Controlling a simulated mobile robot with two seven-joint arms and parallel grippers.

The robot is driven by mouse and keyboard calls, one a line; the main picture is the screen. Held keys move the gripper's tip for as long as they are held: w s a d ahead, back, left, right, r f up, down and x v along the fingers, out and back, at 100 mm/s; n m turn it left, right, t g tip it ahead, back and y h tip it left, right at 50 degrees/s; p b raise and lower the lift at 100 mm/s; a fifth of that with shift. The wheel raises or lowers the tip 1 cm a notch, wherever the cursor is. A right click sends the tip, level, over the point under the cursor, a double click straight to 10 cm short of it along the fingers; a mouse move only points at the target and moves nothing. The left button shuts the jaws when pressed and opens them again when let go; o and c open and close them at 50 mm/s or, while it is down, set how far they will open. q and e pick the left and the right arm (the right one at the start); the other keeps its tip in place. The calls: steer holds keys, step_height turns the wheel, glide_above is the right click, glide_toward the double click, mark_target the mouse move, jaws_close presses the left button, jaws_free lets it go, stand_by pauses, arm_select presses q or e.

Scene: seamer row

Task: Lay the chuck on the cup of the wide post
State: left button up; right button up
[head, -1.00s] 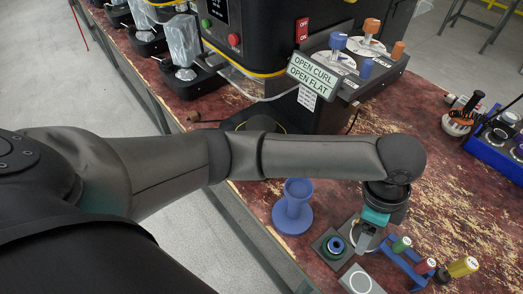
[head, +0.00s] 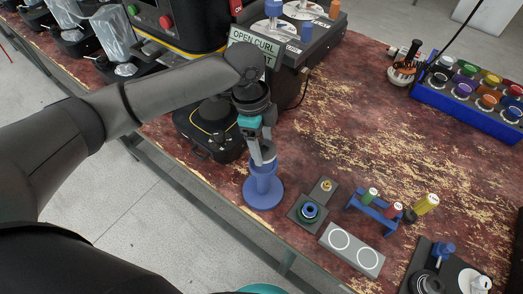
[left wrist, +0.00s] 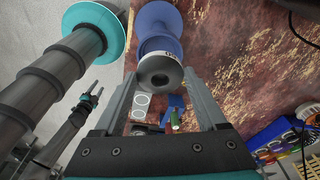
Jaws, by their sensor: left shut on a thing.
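The blue post (head: 263,190) stands on the table with a round flared base and a cup at its top. It also shows in the left wrist view (left wrist: 158,22). My left gripper (head: 263,152) is directly above the post and points down. It is shut on the chuck (left wrist: 160,74), a grey disc with a dark central hole and a pale lettered rim, seen between the fingers in the left wrist view. The chuck covers part of the cup, and I cannot tell whether they touch. My right gripper (left wrist: 91,97) shows small at the left of the left wrist view; its opening is unclear.
A grey plate with two white rings (head: 352,250), a dark block with a green-and-blue ring (head: 309,212) and a blue rack of coloured tubes (head: 375,212) stand right of the post. A black machine (head: 211,128) is behind left. The table's centre right is clear.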

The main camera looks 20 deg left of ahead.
mark_target(262, 151)
arm_select(q)
steer(key=shift+a+f+b, duration=0.1)
steer(key=shift+f+b, duration=0.2)
steer(key=shift+f, duration=1.45)
steer(key=shift+f, duration=0.1)
steer(key=shift+f, duration=0.4)
steer(key=shift+f, duration=0.1)
steer(key=o, duration=1.5)
steer(key=shift+s+f, duration=0.1)
steer(key=shift+c, duration=0.2)
steer(key=shift+o, duration=0.6)
steer(key=shift+s+f, duration=0.1)
steer(key=shift+s, duration=0.05)
steer(key=r, duration=0.3)
steer(key=r+p, duration=0.1)
steer(key=r, duration=0.2)
steer(key=a+r, duration=0.1)
steer(key=r, duration=0.2)
steer(key=shift+w, duration=0.25)
